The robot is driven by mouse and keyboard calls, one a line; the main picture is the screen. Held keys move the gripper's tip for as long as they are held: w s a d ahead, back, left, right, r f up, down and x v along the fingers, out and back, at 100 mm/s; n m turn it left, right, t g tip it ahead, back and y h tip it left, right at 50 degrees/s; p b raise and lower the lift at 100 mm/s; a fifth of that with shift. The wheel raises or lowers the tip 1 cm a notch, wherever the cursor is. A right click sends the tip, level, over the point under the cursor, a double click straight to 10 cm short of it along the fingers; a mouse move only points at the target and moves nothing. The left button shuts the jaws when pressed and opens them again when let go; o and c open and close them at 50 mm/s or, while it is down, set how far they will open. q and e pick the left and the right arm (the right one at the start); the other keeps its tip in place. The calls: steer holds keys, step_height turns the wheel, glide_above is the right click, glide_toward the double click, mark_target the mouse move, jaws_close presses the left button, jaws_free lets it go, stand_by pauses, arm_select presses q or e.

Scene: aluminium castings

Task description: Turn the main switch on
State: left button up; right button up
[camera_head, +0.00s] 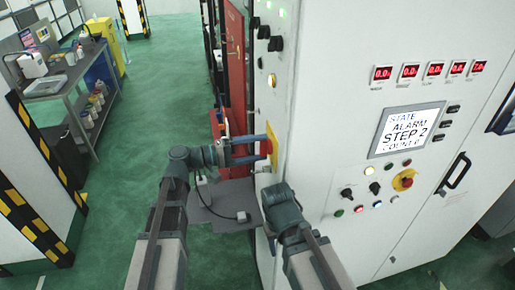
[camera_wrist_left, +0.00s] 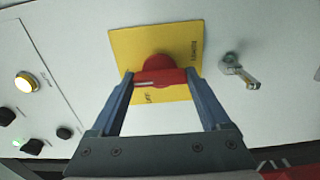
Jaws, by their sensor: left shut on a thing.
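The main switch is a red rotary handle (camera_wrist_left: 160,70) on a square yellow plate (camera_wrist_left: 185,37) on the white cabinet's narrow left face. In the head view the yellow plate (camera_head: 272,139) shows edge-on. My left gripper (camera_head: 265,147) reaches it from the left. In the left wrist view its two fingers (camera_wrist_left: 160,79) are shut on the red handle, one at each end. The handle lies nearly crosswise, with a pale line on it. An OFF label shows at the plate's lower left. My right wrist (camera_head: 283,205) is by the cabinet corner; its fingers are hidden.
A small metal key or latch (camera_wrist_left: 240,70) sticks out right of the switch. A lit button (camera_wrist_left: 25,83) and dark knobs are left of it. A grey bench (camera_head: 75,83) and free green floor are left.

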arm_select(q)
steer(key=o, duration=1.2)
steer(key=v, duration=1.3)
steer(key=shift+s+a, duration=0.15)
steer(key=shift+a, duration=0.2)
